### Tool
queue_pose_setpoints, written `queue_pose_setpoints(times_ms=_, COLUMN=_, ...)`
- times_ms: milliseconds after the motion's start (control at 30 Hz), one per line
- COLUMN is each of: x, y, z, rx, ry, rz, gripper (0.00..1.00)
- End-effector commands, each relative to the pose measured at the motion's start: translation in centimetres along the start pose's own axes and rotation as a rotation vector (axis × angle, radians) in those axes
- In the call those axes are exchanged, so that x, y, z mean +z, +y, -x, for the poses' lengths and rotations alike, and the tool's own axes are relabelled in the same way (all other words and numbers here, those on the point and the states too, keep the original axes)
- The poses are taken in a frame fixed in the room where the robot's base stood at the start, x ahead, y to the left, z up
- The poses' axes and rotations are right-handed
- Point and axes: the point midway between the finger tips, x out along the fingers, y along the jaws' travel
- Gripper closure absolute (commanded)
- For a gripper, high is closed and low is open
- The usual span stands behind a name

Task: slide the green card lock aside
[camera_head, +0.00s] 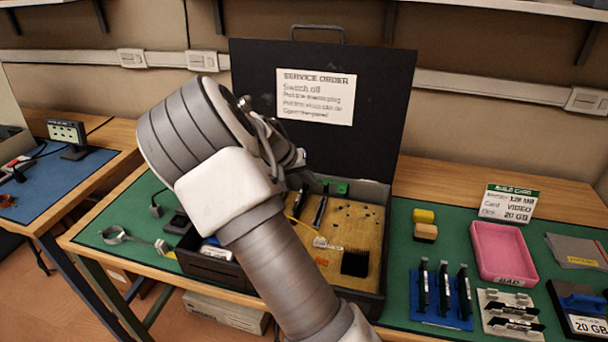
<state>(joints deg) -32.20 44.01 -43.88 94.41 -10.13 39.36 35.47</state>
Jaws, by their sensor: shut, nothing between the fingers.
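An open black case (376,262) stands on the workbench with a tan board (345,222) inside it. Small green parts (342,188) sit at the board's back edge; one of them appears to be the green card lock, but they are too small to tell apart. Dark upright cards (320,210) stand in front of them. My gripper (298,158) is shut and empty, above and left of the green parts, in front of the raised lid. My arm hides much of the gripper and the case's left part.
The raised lid (385,110) bears a service order sheet (316,96). At right lie a pink tray (503,252), a blue rack (441,312) of dark modules and a yellow block (423,216). A cable with a loop (115,236) lies at left on the green mat.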

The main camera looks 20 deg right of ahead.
Motion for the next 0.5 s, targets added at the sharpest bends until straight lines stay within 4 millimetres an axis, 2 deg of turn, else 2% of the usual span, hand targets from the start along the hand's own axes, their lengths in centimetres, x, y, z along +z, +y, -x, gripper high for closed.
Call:
queue_pose_setpoints(times_ms=33, x=0.1, y=0.0, z=-1.4, rx=0.003, ry=-0.003, rz=-0.001, gripper=1.00)
queue_pose_setpoints(times_ms=133, x=0.1, y=0.0, z=-3.3, rx=0.002, ry=-0.002, rz=-0.001, gripper=1.00)
queue_pose_setpoints(times_ms=300, x=0.0, y=2.3, z=-4.2, rx=-0.001, ry=0.000, rz=-0.003, gripper=1.00)
queue_pose_setpoints(times_ms=500, x=0.0, y=3.5, z=-4.8, rx=-0.001, ry=0.000, rz=-0.001, gripper=1.00)
